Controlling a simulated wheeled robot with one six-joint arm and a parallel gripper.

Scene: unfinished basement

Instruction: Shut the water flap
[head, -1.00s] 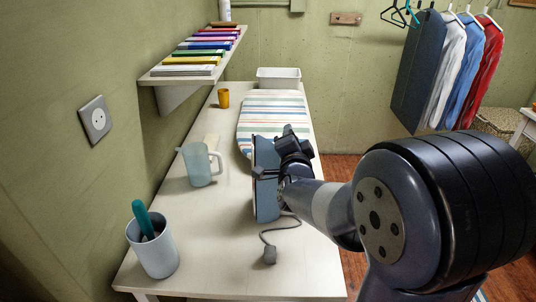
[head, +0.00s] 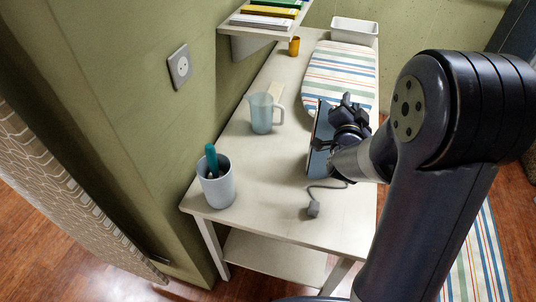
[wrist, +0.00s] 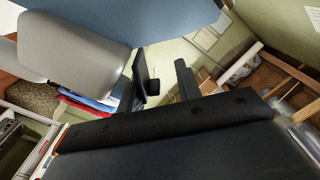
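A blue iron (head: 319,148) stands on the white table, with its grey cord (head: 313,208) lying on the tabletop toward the front. My gripper (head: 347,114) is right beside the iron, at its right side, and overlaps it in the head view. In the wrist view my gripper (wrist: 164,80) has its two dark fingers apart with nothing seen between them. A blue surface (wrist: 150,18) and a rounded grey part (wrist: 70,42), seemingly of the iron, fill the upper left close by. I cannot make out the water flap or whether my gripper touches the iron.
A striped ironing board (head: 340,70) and white bin (head: 354,30) lie behind. A wall shelf (head: 262,25) overhangs the back left.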

